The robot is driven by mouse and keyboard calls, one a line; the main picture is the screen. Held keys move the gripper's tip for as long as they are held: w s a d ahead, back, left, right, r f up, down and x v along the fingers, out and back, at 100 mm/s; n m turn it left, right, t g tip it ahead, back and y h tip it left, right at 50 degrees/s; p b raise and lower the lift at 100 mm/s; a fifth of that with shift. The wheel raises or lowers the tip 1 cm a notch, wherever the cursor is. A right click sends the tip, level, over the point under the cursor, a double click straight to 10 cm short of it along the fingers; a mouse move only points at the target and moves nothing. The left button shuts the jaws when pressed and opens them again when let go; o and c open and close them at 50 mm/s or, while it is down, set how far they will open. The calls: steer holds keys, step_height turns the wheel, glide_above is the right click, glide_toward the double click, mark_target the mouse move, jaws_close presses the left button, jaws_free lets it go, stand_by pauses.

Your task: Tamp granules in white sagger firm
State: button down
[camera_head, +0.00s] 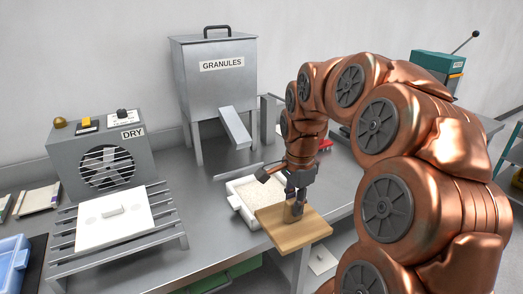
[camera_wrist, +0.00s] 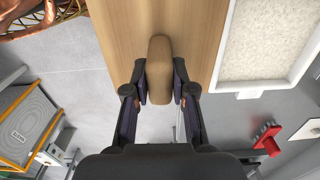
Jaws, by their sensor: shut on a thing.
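The white sagger (camera_head: 237,207) stands on the metal bench, with pale granules (camera_head: 262,188) spread inside it. Its granules also show at the right of the wrist view (camera_wrist: 268,38). My gripper (camera_head: 296,197) is shut on the upright brown handle (camera_wrist: 159,68) of a tamper, one finger on each side. The tamper's flat wooden board (camera_head: 290,230) is below my gripper, to the right and in front of the sagger in the head view. It overlaps the sagger's near right corner in the picture.
A granules hopper (camera_head: 215,85) with a chute (camera_head: 236,128) stands behind the sagger. A DRY fan unit (camera_head: 103,160) and a slatted rack (camera_head: 172,228) bearing a white lid-like plate (camera_head: 112,222) are at left. A red object (camera_wrist: 268,138) is near the sagger's end.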

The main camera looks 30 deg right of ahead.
steer(key=w+d+r+p, duration=0.15)
steer(key=w+p, duration=0.25)
steer(key=w, duration=0.5)
steer(key=w+d+r+p, duration=0.1)
steer(key=w+d+p, duration=0.2)
steer(key=w, duration=0.7)
step_height(320, 180, down, 7)
steer(key=b, duration=0.2)
steer(key=shift+b, duration=0.4)
steer(key=shift+w+a+f+b, duration=0.1)
steer(key=shift+f+b, duration=0.3)
steer(key=shift+f, duration=0.1)
stand_by(0.8)
steer(key=shift+r, duration=0.1)
steer(key=shift+r, duration=0.7)
steer(key=shift+f+b, duration=0.65)
steer(key=shift+f, duration=0.15)
stand_by(0.9)
